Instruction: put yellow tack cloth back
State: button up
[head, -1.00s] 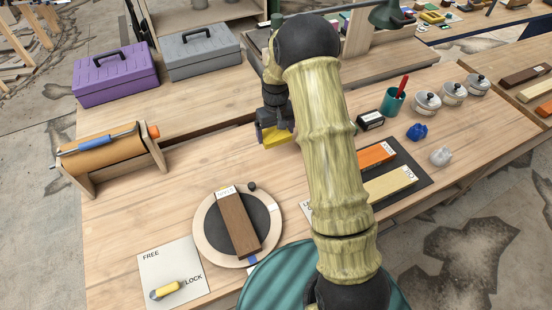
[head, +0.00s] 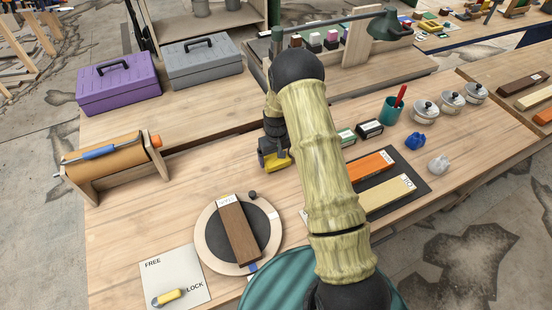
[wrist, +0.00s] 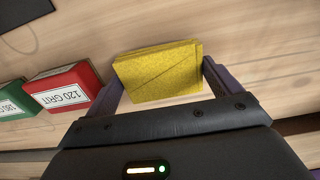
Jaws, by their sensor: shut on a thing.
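The yellow tack cloth (head: 281,162) is a folded pad in my gripper (head: 274,164), over the middle of the bench, left of my arm in the head view. In the wrist view the cloth (wrist: 158,72) lies between the two purple-grey fingers of my gripper (wrist: 163,85), which is shut on it. Bench wood shows beyond the cloth. I cannot tell how high the cloth is above the bench.
A red 120 grit box (wrist: 62,88) and a green box (wrist: 14,101) are left of the gripper in the wrist view. The head view shows a turntable (head: 205,243) with a brown block, a paper roll (head: 110,158), a dark mat (head: 411,160) and a teal cup (head: 391,110).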

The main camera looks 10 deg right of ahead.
aim_at(276, 159)
jog(key=shift+f, duration=0.8)
jog(key=shift+f, duration=0.1)
jog(key=shift+f, duration=0.1)
jog(key=o, duration=0.7)
jog(key=shift+a, duration=0.1)
notch_tip(276, 159, up, 12)
jog(key=b, duration=0.2)
jog(key=shift+r+b, duration=0.2)
jog(key=shift+b, duration=0.15)
